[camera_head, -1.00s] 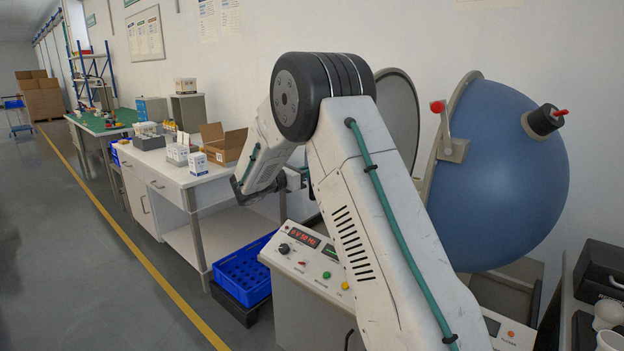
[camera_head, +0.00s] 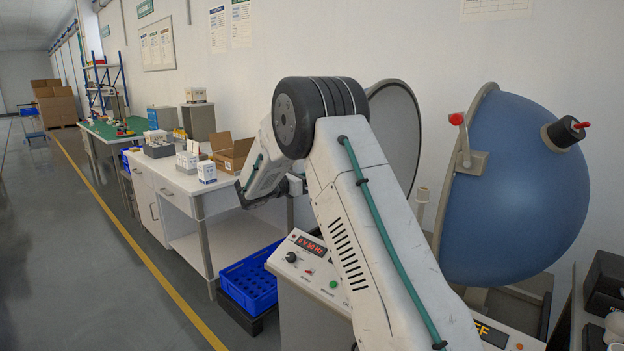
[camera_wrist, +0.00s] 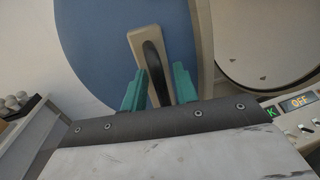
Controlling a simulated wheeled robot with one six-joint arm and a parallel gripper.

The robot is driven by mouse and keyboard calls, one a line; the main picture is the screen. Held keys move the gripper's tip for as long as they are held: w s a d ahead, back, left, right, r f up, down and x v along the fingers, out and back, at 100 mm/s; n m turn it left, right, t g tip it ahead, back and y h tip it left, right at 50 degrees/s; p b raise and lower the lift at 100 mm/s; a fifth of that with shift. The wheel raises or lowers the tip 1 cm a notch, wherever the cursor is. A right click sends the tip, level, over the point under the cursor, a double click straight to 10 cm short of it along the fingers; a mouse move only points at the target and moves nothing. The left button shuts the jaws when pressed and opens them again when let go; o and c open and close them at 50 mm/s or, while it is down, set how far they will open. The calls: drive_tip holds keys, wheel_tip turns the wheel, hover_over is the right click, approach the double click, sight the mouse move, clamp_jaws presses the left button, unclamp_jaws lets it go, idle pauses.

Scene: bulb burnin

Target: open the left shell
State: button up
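The left shell shows in the wrist view as a blue dome (camera_wrist: 95,40) with a pale rim on its right. A dark bar handle (camera_wrist: 153,66) stands on a beige plate on it. My gripper (camera_wrist: 158,88) has its teal fingers on both sides of the handle, with gaps showing, so it looks open around it. The blue right shell (camera_head: 515,190) stands apart to the right, with a red-knobbed latch (camera_head: 462,145).
A control panel (camera_head: 300,262) with a lit display lies below the shells. A pale post (camera_head: 422,205) stands between them. A white table (camera_head: 185,185) with boxes and a blue crate (camera_head: 250,280) are at left.

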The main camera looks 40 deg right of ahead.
drive_tip(key=a, duration=0.7)
drive_tip(key=shift+a, duration=0.35)
